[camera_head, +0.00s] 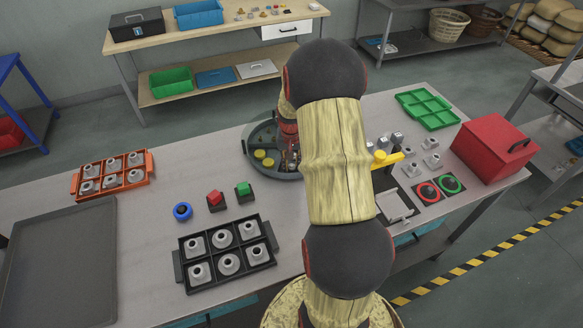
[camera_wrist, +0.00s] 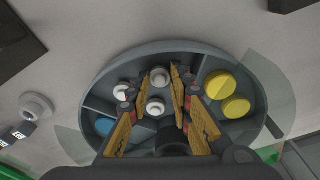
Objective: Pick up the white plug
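A round grey divided tray (camera_wrist: 105,75) lies below my gripper (camera_wrist: 160,75) in the wrist view. The two orange-brown fingers are apart, pointing down into the tray. Between them show two pale round plugs, a grey-white one (camera_wrist: 160,78) near the tips and a whiter one (camera_wrist: 156,107) closer to the palm. Neither is visibly gripped. Another white plug (camera_wrist: 122,91) is left of the left finger, partly hidden by it. In the head view the tray (camera_head: 250,154) is partly hidden behind my arm, and my gripper (camera_head: 291,158) is over it.
Two yellow plugs (camera_wrist: 221,85) lie in the tray's right compartment, and a blue piece (camera_wrist: 104,126) at lower left.

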